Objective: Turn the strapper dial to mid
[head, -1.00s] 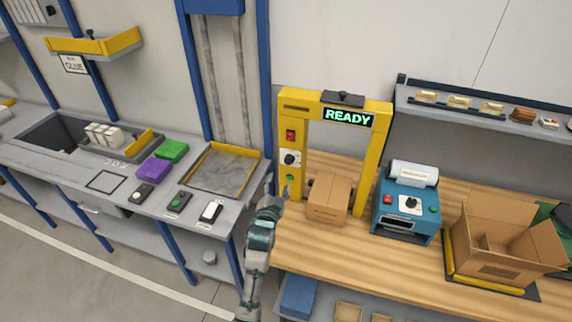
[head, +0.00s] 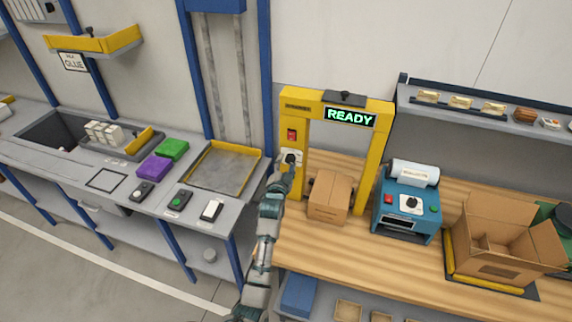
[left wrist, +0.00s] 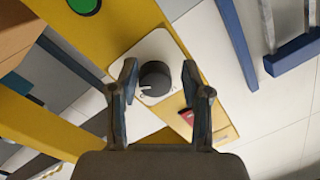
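The strapper is a yellow arch (head: 377,150) on the wooden bench, with a green READY display (head: 349,117). Its dial (left wrist: 155,78) is a black round knob on a white plate, with a pale pointer mark at its lower left edge in the left wrist view. My left gripper (left wrist: 162,80) is open, with one finger on each side of the dial. I cannot tell whether the fingers touch it. In the head view the left gripper (head: 284,168) is at the arch's left post and partly covers the dial plate. My right gripper is not in view.
A red switch (head: 292,135) sits above the dial, and a green button (left wrist: 84,5) also shows on the post. A cardboard box (head: 329,197) stands under the arch. A blue machine (head: 406,205) and an open carton (head: 505,240) are to the right.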

